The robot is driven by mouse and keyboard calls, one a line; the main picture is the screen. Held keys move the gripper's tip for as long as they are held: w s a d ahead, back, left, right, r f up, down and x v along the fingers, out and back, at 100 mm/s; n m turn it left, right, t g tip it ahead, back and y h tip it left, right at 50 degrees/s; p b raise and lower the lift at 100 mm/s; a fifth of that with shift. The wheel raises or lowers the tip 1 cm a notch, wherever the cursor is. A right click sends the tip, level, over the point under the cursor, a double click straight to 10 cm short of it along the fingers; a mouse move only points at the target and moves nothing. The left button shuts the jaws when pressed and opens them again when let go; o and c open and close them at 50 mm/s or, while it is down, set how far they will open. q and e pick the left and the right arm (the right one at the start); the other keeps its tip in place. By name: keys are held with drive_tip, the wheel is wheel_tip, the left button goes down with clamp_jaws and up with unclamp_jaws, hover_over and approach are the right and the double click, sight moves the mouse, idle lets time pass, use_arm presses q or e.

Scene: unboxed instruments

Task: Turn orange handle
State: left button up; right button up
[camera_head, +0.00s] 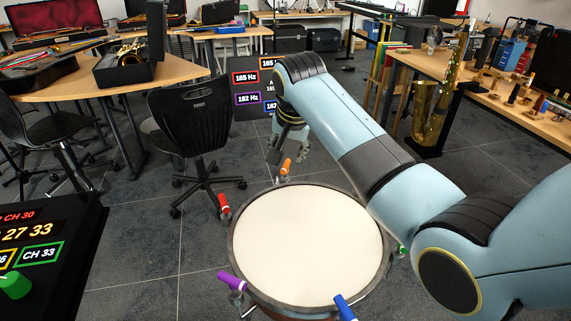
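A drum with a white head (307,245) stands on the floor in the middle front. Coloured handles are spaced around its rim. The orange handle (286,167) sticks up at the drum's far edge. My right arm reaches in from the right, and my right gripper (288,156) hangs pointing down just above and behind the orange handle. Its dark fingers look spread, with nothing visible between them. I cannot tell whether a finger touches the handle. My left gripper is not in view.
Other handles on the rim are red (224,205), purple (233,281), blue (345,307) and partly hidden green (402,250). A dark panel with frequency labels (246,90) stands behind the gripper. A black chair (195,120) is left of the drum. A display box (40,250) is at front left.

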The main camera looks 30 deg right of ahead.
sight(286, 164)
drive_tip(key=b+x, duration=0.1)
drive_tip(key=x, duration=0.5)
drive_tip(key=shift+w+d+f, duration=0.1)
drive_tip(key=shift+f, duration=0.15)
drive_tip(key=shift+w+f, duration=0.25)
drive_tip(key=shift+f, duration=0.25)
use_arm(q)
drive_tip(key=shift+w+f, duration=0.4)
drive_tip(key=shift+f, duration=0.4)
